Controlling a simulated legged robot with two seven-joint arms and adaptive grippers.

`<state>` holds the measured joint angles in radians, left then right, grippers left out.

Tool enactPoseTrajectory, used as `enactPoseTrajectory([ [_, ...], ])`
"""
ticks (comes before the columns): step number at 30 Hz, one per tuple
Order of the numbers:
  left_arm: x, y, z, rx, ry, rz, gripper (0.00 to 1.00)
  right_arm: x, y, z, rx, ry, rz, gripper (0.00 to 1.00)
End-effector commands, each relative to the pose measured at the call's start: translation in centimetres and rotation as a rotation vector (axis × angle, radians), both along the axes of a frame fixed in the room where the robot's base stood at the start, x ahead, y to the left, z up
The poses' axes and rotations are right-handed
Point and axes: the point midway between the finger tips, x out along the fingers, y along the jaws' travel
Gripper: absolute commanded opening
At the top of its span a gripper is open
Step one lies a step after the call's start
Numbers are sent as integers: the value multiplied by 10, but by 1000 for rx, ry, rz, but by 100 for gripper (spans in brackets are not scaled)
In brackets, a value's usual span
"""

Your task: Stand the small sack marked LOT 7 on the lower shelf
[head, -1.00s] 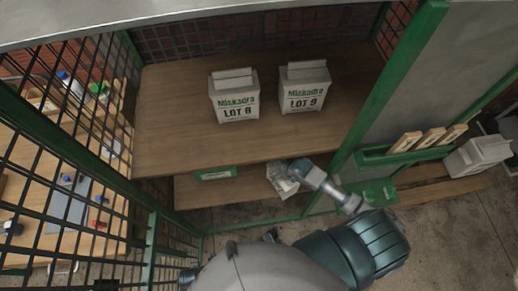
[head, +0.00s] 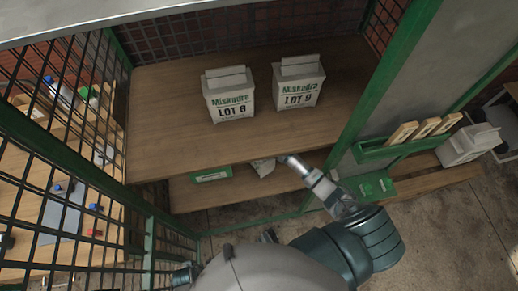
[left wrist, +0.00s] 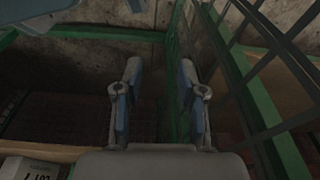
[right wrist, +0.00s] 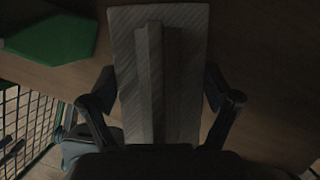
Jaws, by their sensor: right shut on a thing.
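The small pale sack (head: 263,167) shows only in part in the head view, beneath the front edge of the upper shelf. The right wrist view shows its folded top (right wrist: 158,80) between the two fingers of my right gripper (right wrist: 160,92), which is shut on it. The sack is over the wooden lower shelf (head: 240,188); I cannot tell whether its base touches. A white printed face, apparently LOT 7, is cut off at the lower left of the left wrist view (left wrist: 30,168).
Sacks LOT 8 (head: 229,95) and LOT 9 (head: 298,84) stand on the upper shelf (head: 165,125). A green post (head: 375,95) stands right of the shelves; mesh (head: 75,150) closes the left.

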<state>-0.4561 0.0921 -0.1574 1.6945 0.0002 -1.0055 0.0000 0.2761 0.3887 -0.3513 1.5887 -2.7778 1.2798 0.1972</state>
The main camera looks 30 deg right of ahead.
Motion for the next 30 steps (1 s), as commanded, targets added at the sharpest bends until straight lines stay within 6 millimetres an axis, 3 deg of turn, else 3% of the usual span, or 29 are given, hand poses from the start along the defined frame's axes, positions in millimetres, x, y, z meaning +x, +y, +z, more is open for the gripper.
enactPoseTrajectory([
  [8,-5,13,-3,21,9,-4,40,0,-4,-2,5,0,0,19],
  [9,-4,13,-2,21,9,-4,40,-1,-5,-4,5,3,0,96],
  [10,-4,13,-2,21,8,-4,40,-1,-6,-4,6,3,0,100],
  [20,-4,5,-1,8,6,-2,40,-1,-5,-3,4,3,0,100],
  [24,-3,5,0,6,-4,-2,40,-4,-5,10,-2,0,1,100],
  [30,-15,9,-18,12,14,-4,40,-48,-12,9,1,4,2,100],
])
